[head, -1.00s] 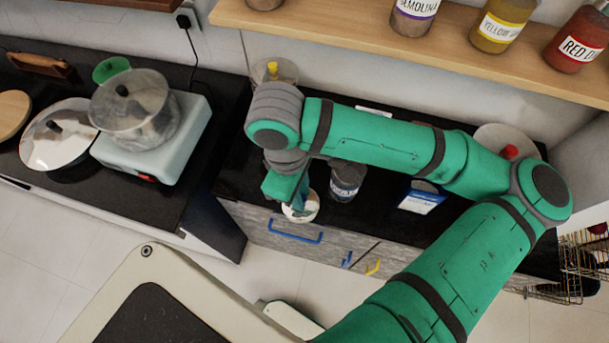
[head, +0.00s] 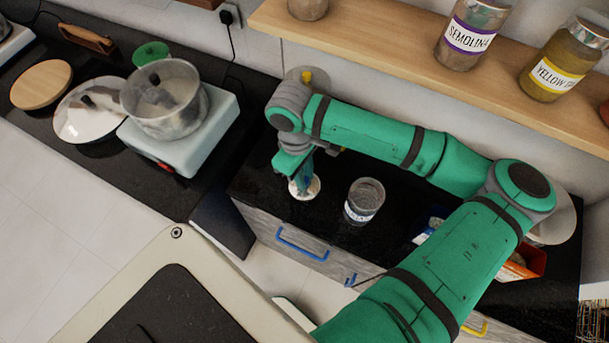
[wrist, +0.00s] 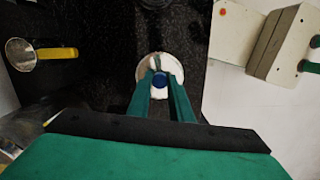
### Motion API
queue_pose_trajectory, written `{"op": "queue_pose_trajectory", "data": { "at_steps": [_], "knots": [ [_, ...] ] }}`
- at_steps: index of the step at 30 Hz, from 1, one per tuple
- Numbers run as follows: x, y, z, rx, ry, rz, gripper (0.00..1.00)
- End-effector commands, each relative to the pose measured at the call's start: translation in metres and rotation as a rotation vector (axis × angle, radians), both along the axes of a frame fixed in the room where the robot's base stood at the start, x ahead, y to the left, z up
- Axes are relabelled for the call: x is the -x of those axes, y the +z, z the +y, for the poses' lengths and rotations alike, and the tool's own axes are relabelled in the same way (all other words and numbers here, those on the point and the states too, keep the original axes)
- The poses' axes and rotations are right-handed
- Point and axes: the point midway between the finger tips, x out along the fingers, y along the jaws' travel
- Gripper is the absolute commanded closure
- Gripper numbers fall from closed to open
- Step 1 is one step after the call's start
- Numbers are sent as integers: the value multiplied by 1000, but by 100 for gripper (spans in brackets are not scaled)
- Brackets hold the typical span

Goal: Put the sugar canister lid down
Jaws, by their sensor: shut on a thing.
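The sugar canister lid (head: 306,191) is a small pale disc with a blue knob (wrist: 159,81). My gripper (head: 303,177) is shut on it from above, with its two green fingers on either side of the knob in the wrist view. The lid is close over the dark counter (head: 335,235), near its front edge. I cannot tell whether it touches the surface. A clear glass canister (head: 364,199) with a partly readable label stands open and upright just right of the lid, apart from it.
A pot (head: 168,105) sits on a pale stove (head: 190,140) to the left, with a large pan lid (head: 88,115) beside it. An orange box (head: 526,262) is at the right. A shelf (head: 395,55) with jars runs above. Bare counter surrounds the lid.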

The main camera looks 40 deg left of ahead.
Motion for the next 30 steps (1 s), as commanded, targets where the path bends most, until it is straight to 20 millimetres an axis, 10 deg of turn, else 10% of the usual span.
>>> {"op": "queue_pose_trajectory", "data": {
  "at_steps": [23, 24, 25, 30],
  "knots": [
    [-4, -44, 3, 0, -9, 2, 100],
    [-4, -43, 3, 1, -8, 1, 71],
    [-4, -43, 3, 1, -9, 1, 64],
    [-4, -43, 3, 1, -9, 1, 62]
  ]
}}
